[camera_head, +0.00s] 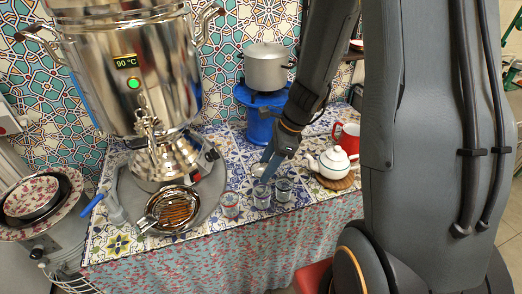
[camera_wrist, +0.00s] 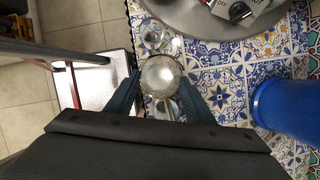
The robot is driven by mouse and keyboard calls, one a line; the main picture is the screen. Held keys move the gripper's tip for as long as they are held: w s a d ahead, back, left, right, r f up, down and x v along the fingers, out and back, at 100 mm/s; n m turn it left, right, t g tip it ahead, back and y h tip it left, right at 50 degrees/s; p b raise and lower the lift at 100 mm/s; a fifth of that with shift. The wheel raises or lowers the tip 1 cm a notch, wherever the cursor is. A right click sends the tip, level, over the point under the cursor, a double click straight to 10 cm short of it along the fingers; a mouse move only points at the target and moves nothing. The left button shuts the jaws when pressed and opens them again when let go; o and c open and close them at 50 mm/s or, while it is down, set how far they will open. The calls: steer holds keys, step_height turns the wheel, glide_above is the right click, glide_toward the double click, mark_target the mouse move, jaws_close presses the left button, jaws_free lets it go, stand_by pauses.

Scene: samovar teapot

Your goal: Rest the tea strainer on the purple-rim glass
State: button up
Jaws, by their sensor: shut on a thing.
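The tea strainer (camera_wrist: 160,75), a round silver mesh bowl, is between the two fingers of my gripper (camera_wrist: 158,98) in the wrist view. In the head view the strainer (camera_head: 258,170) shows as a small pale disc at the tip of my gripper (camera_head: 266,160), just above the glasses. Three small glasses stand in a row: a red-rimmed one (camera_head: 230,205) at left, a middle one (camera_head: 261,195) and a right one (camera_head: 283,190). I cannot clearly tell which rim is purple. In the wrist view a glass (camera_wrist: 154,35) stands beyond the strainer; the strainer hides part of what is below.
The large samovar (camera_head: 130,65) stands on a round grey tray (camera_head: 207,200) with a drip bowl (camera_head: 172,210) at left. A white teapot (camera_head: 333,162) and red mug (camera_head: 347,138) are at right. A blue burner (camera_head: 260,115) with a pot (camera_head: 266,68) stands behind.

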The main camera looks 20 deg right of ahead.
steer(key=shift+w+f, duration=0.1)
steer(key=shift+w, duration=0.05)
steer(key=shift+d+f+b, duration=0.1)
steer(key=shift+f+b, duration=0.65)
steer(key=shift+b, duration=0.15)
steer(key=shift+f+b, duration=2.4)
steer(key=shift+f, duration=0.1)
steer(key=shift+f+b, duration=0.55)
steer(key=shift+f, duration=0.35)
steer(key=o, duration=1.1)
